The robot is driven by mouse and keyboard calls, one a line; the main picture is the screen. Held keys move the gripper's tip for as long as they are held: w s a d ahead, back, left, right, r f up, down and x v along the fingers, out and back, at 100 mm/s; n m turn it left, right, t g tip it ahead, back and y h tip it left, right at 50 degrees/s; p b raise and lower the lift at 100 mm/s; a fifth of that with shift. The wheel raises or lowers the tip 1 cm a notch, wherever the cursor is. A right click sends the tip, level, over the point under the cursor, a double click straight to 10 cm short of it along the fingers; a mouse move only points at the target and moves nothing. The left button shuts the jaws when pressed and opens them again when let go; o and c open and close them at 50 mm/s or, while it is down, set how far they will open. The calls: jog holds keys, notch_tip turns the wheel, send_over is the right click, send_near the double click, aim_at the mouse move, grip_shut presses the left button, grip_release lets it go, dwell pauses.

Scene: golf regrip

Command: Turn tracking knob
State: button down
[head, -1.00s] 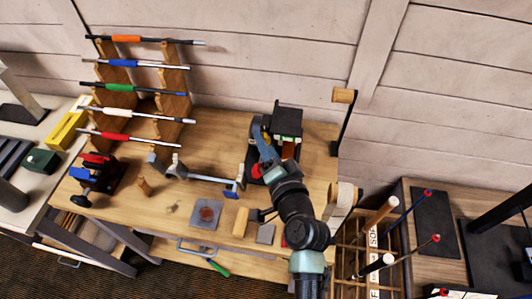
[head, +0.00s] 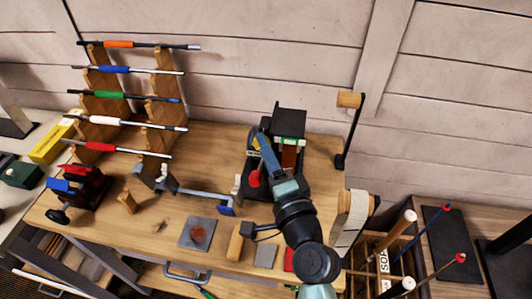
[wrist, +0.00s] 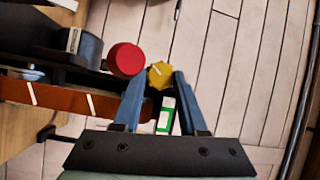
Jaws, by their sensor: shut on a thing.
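The sander-like machine (head: 289,122) stands at the back right of the wooden workbench, with a black top and a reddish-brown belt (wrist: 75,103). A round yellow knob (wrist: 160,76) with a pale line across its face sits between my fingertips in the wrist view. My gripper (wrist: 159,82) is shut on this knob, one blue-grey finger on each side. A larger red knob (wrist: 125,60) is just left of the yellow one, beside the left finger. In the head view my gripper (head: 262,140) reaches the machine's left side and mostly hides the yellow knob.
A rack (head: 165,90) holds several clubs with coloured grips at the back left. A vise (head: 80,188) stands at the left front. A grey plate (head: 196,232) and a wooden block (head: 235,242) lie near the front edge. A club bin (head: 385,268) stands to the right.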

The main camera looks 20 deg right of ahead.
jog(key=c, duration=0.7)
grip_release()
jog(key=shift+c, duration=0.2)
jog(key=shift+s, duration=0.1)
jog(key=s+a+b, duration=0.1)
jog(key=s+b, duration=0.3)
jog(key=s, duration=0.8)
jog(key=shift+s+f, duration=0.2)
jog(key=shift+s, duration=0.2)
